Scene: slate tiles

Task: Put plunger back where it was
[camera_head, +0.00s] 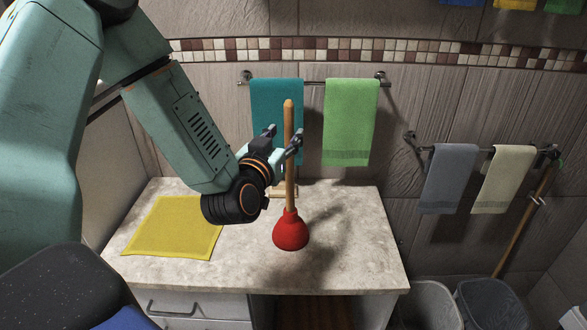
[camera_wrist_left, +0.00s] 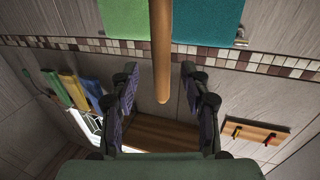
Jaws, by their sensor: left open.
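The plunger has a red rubber cup (camera_head: 290,232) and a long wooden handle (camera_head: 289,185). It stands upright, cup down, on the pale stone counter (camera_head: 345,270). My left gripper (camera_head: 283,140) is open at the upper part of the handle. In the left wrist view, the handle (camera_wrist_left: 161,55) shows in line with the gap between the two open fingers (camera_wrist_left: 160,105), with space on both sides. I cannot tell how deep it sits between them. My right gripper is not in view.
A yellow cloth (camera_head: 175,227) lies on the counter's left. A small beige object (camera_head: 283,191) is behind the plunger. Teal (camera_head: 276,95) and green (camera_head: 350,120) towels hang behind. Grey bins (camera_head: 490,305) and a leaning wooden pole (camera_head: 522,225) are at right. The counter's right part is clear.

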